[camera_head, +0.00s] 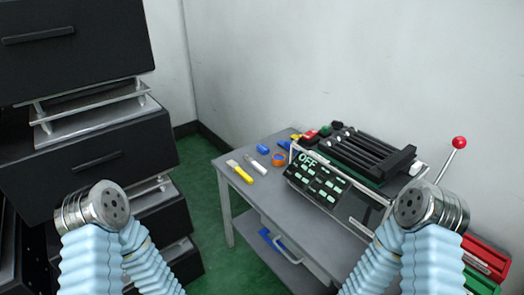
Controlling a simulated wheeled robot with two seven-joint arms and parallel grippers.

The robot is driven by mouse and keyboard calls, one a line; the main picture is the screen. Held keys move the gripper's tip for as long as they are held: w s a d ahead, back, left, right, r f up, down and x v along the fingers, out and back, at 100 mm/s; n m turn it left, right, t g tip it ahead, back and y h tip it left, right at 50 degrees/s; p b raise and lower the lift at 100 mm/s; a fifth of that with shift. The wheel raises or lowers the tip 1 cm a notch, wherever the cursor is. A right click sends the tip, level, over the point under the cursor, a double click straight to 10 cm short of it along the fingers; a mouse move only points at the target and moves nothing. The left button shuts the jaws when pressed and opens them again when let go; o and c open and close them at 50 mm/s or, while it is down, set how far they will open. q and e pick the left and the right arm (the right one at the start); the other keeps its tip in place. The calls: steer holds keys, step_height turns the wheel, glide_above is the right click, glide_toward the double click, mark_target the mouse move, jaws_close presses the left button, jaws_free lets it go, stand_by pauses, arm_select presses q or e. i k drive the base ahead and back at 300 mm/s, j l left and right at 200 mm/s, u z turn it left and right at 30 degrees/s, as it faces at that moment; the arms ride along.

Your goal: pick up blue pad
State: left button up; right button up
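Several blue items show, and I cannot tell for sure which is the blue pad. A small blue piece (263,149) lies on the grey table near its left side. A larger flat blue object (269,239) lies on the table's lower shelf, partly hidden by a curved handle. My two arms, in light blue sleeves with round metal ends, rise at the lower left and lower right. No gripper fingers show on either.
A black control device (328,187) with an "OFF" display fills the right of the grey table (249,202). A red-knobbed lever (459,143) stands beside it. Black drawers stand at left; green floor lies between.

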mark_target(262, 148)
steer(key=i+u, duration=0.15)
steer(key=u, duration=1.7)
steer(key=l+z, duration=0.25)
steer(key=z, duration=0.25)
steer(key=j+z, duration=0.3)
steer(key=z, duration=0.2)
steer(key=i+l+u, duration=0.1)
steer(key=l+u, duration=0.15)
steer(key=l, duration=0.15)
